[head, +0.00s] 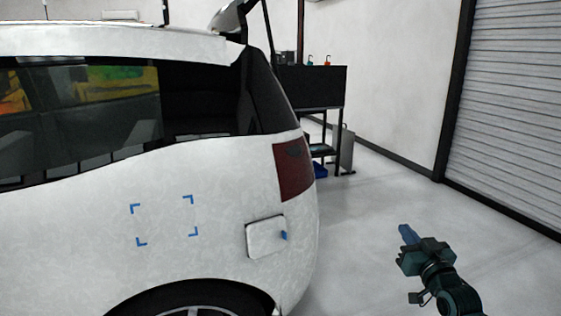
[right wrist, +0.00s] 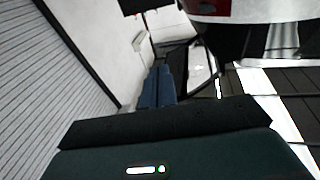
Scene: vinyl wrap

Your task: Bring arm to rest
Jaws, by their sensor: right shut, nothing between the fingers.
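My right gripper (head: 405,232) is at the lower right of the head view, over the pale floor and well apart from the car. Its blue fingers are together with nothing between them; they also show shut in the right wrist view (right wrist: 157,88). The white car (head: 85,220) fills the left of the head view. Blue corner marks (head: 138,209) frame a patch on its side panel. A fuel flap (head: 265,237) with a small blue piece (head: 284,236) at its right edge sits near the rear. My left gripper is not in view.
A black workbench (head: 325,88) with small items on top stands behind the car. A ribbed shutter door (head: 510,100) is at the right. The floor (head: 370,220) between car and shutter is clear around my right arm.

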